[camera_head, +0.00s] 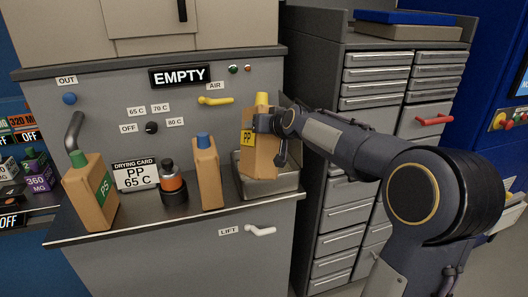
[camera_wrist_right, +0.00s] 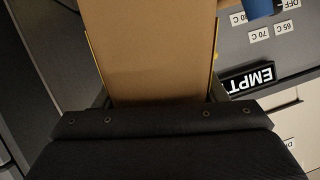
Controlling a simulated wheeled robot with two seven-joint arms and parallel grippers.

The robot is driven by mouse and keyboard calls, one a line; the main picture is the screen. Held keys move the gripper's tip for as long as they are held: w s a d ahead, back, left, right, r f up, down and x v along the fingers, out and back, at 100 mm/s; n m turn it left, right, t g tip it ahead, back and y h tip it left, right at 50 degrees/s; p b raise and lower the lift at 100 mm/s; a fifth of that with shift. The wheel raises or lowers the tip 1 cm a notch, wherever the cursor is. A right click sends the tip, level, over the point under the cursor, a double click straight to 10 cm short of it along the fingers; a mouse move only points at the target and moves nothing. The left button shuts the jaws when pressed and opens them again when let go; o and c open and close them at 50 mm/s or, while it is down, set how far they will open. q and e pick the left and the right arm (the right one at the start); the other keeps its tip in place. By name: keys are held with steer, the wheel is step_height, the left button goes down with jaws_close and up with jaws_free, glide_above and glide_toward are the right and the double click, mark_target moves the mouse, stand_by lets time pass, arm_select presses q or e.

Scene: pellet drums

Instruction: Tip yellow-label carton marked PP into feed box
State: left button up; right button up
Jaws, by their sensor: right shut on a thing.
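The yellow-label carton marked PP (camera_head: 259,160) is tan with a yellow cap on top. It stands nearly upright, leaning slightly, over the open metal feed box (camera_head: 270,188) on the counter's right end. I cannot tell whether its bottom touches the box. My right gripper (camera_head: 268,124) is shut on the carton's upper part from the right. In the right wrist view the carton's plain tan face (camera_wrist_right: 150,50) fills the space between the fingers. The feed box's inside is mostly hidden. My left gripper is not in view.
On the counter (camera_head: 140,224) stand a green-capped PS carton (camera_head: 92,200), an orange-black bottle (camera_head: 173,186), a drying card (camera_head: 135,175) and a blue-capped carton (camera_head: 207,178), just left of the feed box. Behind is a panel with an EMPTY sign (camera_head: 180,76) and yellow air lever (camera_head: 215,100).

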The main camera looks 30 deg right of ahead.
mark_target(264, 148)
step_height(264, 148, down, 4)
steer(key=m+g+y+p, duration=0.1)
steer(key=g+p, duration=0.1)
steer(key=p, duration=0.1)
steer(key=g+y+p, duration=0.1)
steer(key=g+p, duration=0.1)
steer(key=p, duration=0.2)
steer(key=shift+s+a+m, duration=0.1)
steer(key=shift+s+m, duration=0.05)
steer(key=shift+m, duration=0.25)
steer(key=shift+s+a+f+m+g+y+p, duration=0.1)
steer(key=shift+f+m+g+y+p, duration=0.2)
steer(key=shift+f+g+y+p, duration=0.9)
steer(key=shift+s+f+p, duration=0.1)
steer(key=shift+p, duration=0.8)
